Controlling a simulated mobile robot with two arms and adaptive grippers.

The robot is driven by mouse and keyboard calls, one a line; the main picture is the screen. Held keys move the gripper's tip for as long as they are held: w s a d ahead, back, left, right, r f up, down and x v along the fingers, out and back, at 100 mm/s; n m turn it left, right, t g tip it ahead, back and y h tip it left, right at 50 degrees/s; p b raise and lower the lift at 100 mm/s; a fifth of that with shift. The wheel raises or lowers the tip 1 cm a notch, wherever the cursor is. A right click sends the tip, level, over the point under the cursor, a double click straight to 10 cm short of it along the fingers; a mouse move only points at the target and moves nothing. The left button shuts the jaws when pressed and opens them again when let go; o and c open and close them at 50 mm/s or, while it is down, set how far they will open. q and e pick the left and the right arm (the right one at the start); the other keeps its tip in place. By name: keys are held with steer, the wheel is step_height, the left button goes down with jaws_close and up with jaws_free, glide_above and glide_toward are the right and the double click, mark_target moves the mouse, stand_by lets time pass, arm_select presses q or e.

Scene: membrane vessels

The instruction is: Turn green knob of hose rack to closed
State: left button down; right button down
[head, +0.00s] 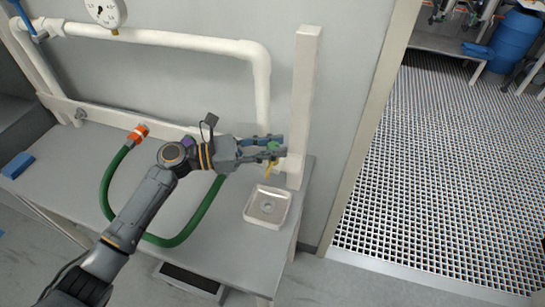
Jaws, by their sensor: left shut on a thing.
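The green knob (273,147) sits low at the right end of the white-piped hose rack (262,85), close to the pale upright post. My left gripper (272,150) reaches in from the left and is shut on the green knob; its blue-grey fingers hide part of it. A small yellow piece (268,168) shows just below the fingers. The green hose (107,190) loops over the table from an orange-and-white coupling (137,134) and passes behind my arm. My right gripper is not in view.
A square metal tray with a drain (250,212) lies on the grey table (215,255) below the knob. The post (303,90) stands close right of the gripper. A blue block (17,165) lies at the left. A gauge (104,10) and blue valve handle (22,18) are above.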

arm_select(q)
steer(key=m+g+b, duration=0.2)
steer(key=g+b, duration=0.1)
steer(key=g, duration=0.1)
steer(key=m+g+y+b, duration=0.1)
steer(key=m+g+b, duration=0.2)
steer(key=g, duration=0.1)
steer(key=m+g+b, duration=0.2)
steer(key=g+b, duration=0.1)
steer(key=shift+w+f+m+g+y, duration=0.15)
steer(key=shift+f+m+g+y, duration=0.05)
steer(key=shift+m+g+y, duration=0.2)
steer(key=shift+r+m+g+y+b, duration=0.15)
steer(key=shift+m+g+y+b, duration=0.65)
steer(key=shift+g+b, duration=0.5)
steer(key=c, duration=1.1)
jaws_free()
steer(key=shift+o, duration=0.2)
